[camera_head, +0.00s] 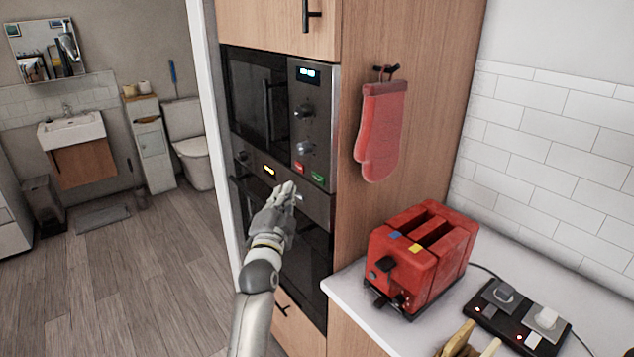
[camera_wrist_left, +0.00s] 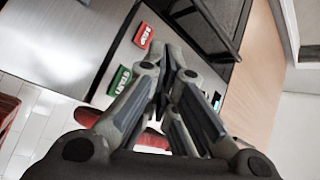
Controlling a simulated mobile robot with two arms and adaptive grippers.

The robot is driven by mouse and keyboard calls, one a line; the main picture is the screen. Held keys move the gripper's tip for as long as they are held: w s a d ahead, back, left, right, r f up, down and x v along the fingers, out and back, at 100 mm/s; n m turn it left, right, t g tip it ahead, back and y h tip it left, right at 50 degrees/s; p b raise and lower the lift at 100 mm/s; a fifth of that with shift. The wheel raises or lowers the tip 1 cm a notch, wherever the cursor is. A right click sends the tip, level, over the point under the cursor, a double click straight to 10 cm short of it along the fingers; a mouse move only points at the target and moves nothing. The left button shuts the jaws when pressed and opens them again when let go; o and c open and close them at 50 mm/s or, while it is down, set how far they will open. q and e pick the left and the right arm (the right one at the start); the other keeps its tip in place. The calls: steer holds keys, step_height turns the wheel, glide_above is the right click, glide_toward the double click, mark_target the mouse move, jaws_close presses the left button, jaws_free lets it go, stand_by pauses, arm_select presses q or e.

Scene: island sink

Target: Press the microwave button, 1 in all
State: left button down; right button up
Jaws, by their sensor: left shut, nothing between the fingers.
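The built-in microwave (camera_head: 262,98) has a dark door and a grey control panel (camera_head: 312,125) with a lit display and two knobs. At the panel's bottom are a red button (camera_head: 300,168) and a green button (camera_head: 318,178). My left gripper (camera_head: 288,188) is shut and empty, just below and left of the buttons in the head view. In the left wrist view, the red button (camera_wrist_left: 143,35) and green button (camera_wrist_left: 119,79) lie left of the closed fingers (camera_wrist_left: 163,85). I see no contact with either button. My right gripper is not in view.
An oven (camera_head: 310,250) sits below the microwave. A red oven mitt (camera_head: 382,130) hangs on the wood side panel. A red toaster (camera_head: 420,255) and a black power strip (camera_head: 515,315) stand on the white counter. Floor to the left is mostly clear.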

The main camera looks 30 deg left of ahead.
mark_target(318, 178)
arm_select(q)
steer(key=w, duration=0.1)
steer(key=w+d, duration=0.1)
steer(key=w, duration=0.1)
steer(key=w+d, duration=0.1)
steer(key=shift+w+b, duration=0.3)
steer(key=shift+w, duration=0.15)
stand_by(1.1)
steer(key=shift+w+d, duration=0.1)
steer(key=shift+w, duration=0.15)
